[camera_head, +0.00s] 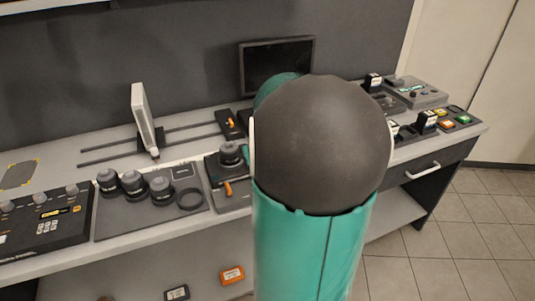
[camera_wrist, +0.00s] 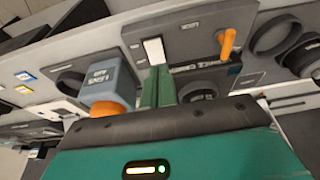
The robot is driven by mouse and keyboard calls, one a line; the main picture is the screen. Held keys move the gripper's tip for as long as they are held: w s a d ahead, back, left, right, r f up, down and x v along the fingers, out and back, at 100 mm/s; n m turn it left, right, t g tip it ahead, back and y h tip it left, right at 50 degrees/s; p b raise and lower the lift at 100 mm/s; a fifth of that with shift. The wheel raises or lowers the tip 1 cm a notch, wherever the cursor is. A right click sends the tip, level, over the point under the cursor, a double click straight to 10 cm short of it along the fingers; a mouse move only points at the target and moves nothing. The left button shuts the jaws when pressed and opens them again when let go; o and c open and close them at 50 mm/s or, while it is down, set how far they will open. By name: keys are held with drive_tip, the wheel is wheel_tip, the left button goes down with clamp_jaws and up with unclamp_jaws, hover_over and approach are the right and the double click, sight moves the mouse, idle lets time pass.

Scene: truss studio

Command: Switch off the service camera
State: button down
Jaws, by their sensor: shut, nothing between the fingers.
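In the wrist view my gripper (camera_wrist: 158,72) is shut and empty, with its green fingertips at the lower edge of a white rocker-like switch (camera_wrist: 154,50) on a grey panel (camera_wrist: 190,46). I cannot tell whether they touch it. An orange lever (camera_wrist: 227,42) stands on the same panel to the right. A round dark part (camera_wrist: 197,91) is partly hidden by my gripper. In the head view a panel with an orange lever (camera_head: 228,188) and a dark lens-like part (camera_head: 230,153) shows left of my arm, which hides the gripper.
A grey-blue block with an orange base (camera_wrist: 108,90) stands close left of the fingers. In the head view several dark lenses (camera_head: 133,183) and a ring (camera_head: 190,199) lie on a tray. A white upright panel (camera_head: 143,115) and dark screen (camera_head: 277,65) stand behind. Floor at right is clear.

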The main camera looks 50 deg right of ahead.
drive_tip(key=v, duration=0.9)
drive_tip(key=shift+s, duration=0.25)
drive_tip(key=shift+w+d, duration=0.1)
